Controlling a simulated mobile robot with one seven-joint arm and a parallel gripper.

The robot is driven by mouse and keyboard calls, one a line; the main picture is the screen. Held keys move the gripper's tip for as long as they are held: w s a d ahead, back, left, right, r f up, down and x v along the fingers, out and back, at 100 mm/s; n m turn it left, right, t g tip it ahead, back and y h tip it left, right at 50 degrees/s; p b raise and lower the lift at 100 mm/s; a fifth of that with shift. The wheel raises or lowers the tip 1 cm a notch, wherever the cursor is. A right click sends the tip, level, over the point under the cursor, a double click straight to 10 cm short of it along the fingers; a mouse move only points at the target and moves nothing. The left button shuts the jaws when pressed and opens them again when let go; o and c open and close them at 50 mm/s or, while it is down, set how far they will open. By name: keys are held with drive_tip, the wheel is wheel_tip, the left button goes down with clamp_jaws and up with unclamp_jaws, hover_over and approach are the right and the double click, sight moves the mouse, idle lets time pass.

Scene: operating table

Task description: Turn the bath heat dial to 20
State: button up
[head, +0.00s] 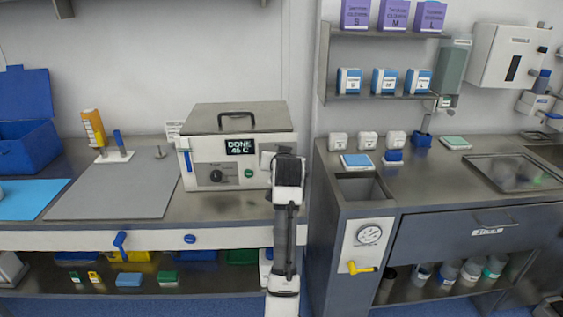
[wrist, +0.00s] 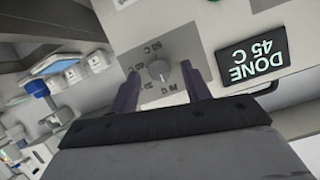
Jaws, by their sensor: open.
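The bath is a white box with a steel lid (head: 235,117) on the left counter. The bath's display (head: 240,147) reads "DONE 45 C". In the wrist view the panel appears turned over, with the dial (wrist: 160,70) between my fingertips and the display (wrist: 252,60) to the right. The dial's setting is too small to read. My gripper (wrist: 160,76) is open, its fingers apart on either side of the dial in that view; contact cannot be told.
A grey mat (head: 115,190) lies left of the bath. A sink counter (head: 350,210) stands to the right.

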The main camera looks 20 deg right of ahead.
drive_tip(key=b+v, duration=0.3)
drive_tip(key=v, duration=1)
drive_tip(key=shift+s, duration=0.15)
drive_tip(key=shift+r, duration=0.1)
